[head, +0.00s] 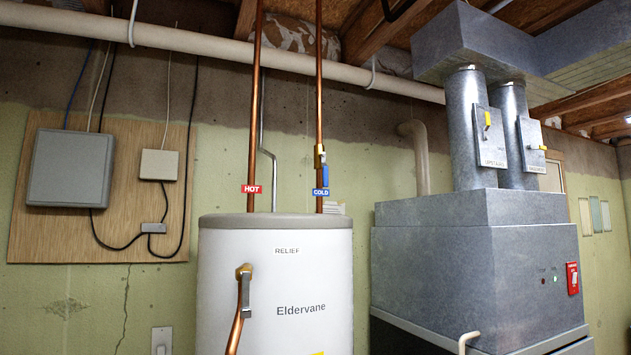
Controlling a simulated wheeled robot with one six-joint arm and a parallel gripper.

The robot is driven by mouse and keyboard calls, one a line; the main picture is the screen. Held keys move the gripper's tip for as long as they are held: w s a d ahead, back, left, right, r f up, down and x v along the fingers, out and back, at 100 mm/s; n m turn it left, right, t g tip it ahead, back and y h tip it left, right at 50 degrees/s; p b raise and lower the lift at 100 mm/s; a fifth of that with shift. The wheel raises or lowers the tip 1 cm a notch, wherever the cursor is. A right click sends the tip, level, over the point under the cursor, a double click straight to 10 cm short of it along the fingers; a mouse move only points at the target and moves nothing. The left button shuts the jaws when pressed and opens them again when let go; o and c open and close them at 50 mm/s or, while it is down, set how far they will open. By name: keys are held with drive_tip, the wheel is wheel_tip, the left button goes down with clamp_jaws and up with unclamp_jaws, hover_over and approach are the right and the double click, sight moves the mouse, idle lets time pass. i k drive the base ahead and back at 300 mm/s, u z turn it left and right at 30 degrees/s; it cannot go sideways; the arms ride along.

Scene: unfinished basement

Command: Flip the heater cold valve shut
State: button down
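The cold valve (320,158) is a brass body on the right copper pipe above the white water heater (276,285). Its blue lever (325,175) hangs straight down, in line with the vertical pipe. A blue COLD tag (321,192) sits just below the lever. The left copper pipe (254,110) carries a red HOT tag (252,189) and shows no lever. My gripper is not in view, so nothing shows near the valve.
A relief valve with a lever (246,290) and copper drain pipe is on the heater's front. A grey furnace (475,265) with two round ducts stands close on the right. A wooden board (110,215) with boxes and cables hangs on the left wall.

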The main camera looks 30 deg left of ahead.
sight(325, 181)
drive_tip(key=u, duration=0.45)
drive_tip(key=i, duration=0.6)
drive_tip(key=u, duration=0.65)
